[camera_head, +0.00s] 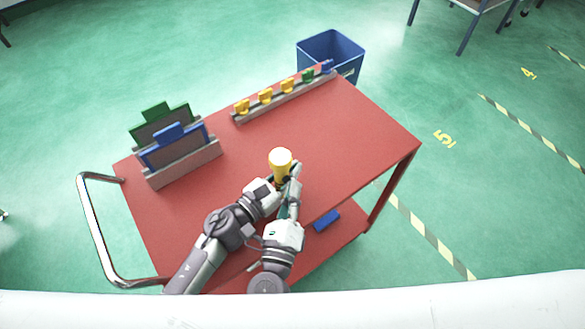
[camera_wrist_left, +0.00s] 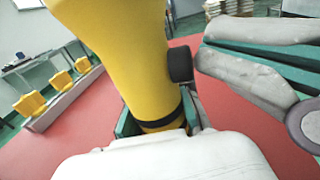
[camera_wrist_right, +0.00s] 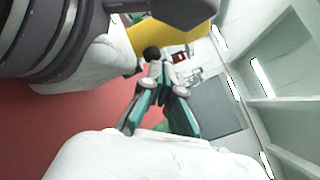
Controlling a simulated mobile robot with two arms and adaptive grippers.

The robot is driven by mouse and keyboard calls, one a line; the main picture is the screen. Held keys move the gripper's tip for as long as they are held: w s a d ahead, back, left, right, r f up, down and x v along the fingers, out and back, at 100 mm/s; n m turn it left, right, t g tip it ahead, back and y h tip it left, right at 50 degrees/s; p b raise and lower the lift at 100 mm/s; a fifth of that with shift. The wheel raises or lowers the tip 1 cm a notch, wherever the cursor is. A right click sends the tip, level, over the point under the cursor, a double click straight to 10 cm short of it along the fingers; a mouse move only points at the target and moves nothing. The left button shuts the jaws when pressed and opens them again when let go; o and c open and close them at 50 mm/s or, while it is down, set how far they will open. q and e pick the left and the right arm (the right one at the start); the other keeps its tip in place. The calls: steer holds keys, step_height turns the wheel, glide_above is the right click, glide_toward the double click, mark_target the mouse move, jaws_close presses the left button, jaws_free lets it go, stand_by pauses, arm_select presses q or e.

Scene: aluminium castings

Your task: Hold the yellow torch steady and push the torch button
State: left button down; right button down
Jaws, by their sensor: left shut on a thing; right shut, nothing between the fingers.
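The yellow torch (camera_head: 280,160) stands upright above the red cart top, its wide pale head upward. My left gripper (camera_head: 277,182) is shut around its lower body. In the left wrist view the torch (camera_wrist_left: 130,45) fills the upper middle, with a dark round button (camera_wrist_left: 180,65) on its right side. My right gripper (camera_head: 295,172) is shut and empty beside the torch's right side. In the left wrist view its fingertips (camera_wrist_left: 202,57) are close to the button; contact is unclear. The torch (camera_wrist_right: 205,40) also shows in the right wrist view, partly hidden by my left arm.
On the red cart (camera_head: 350,135), a rail (camera_head: 285,97) with several yellow, green and blue pieces runs along the back. A holder with a green panel and a blue panel (camera_head: 175,150) stands at left. A blue bin (camera_head: 330,50) is behind. The cart's right side is clear.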

steer(key=shift+w+a, duration=0.1)
steer(key=shift+w, duration=0.1)
steer(key=shift+s, duration=0.1)
steer(key=shift+s+d, duration=0.4)
steer(key=shift+s, duration=0.15)
stand_by(0.3)
steer(key=s+d, duration=0.3)
steer(key=s, duration=0.2)
stand_by(0.3)
steer(key=shift+d, duration=0.1)
arm_select(q)
steer(key=c, duration=1)
jaws_free()
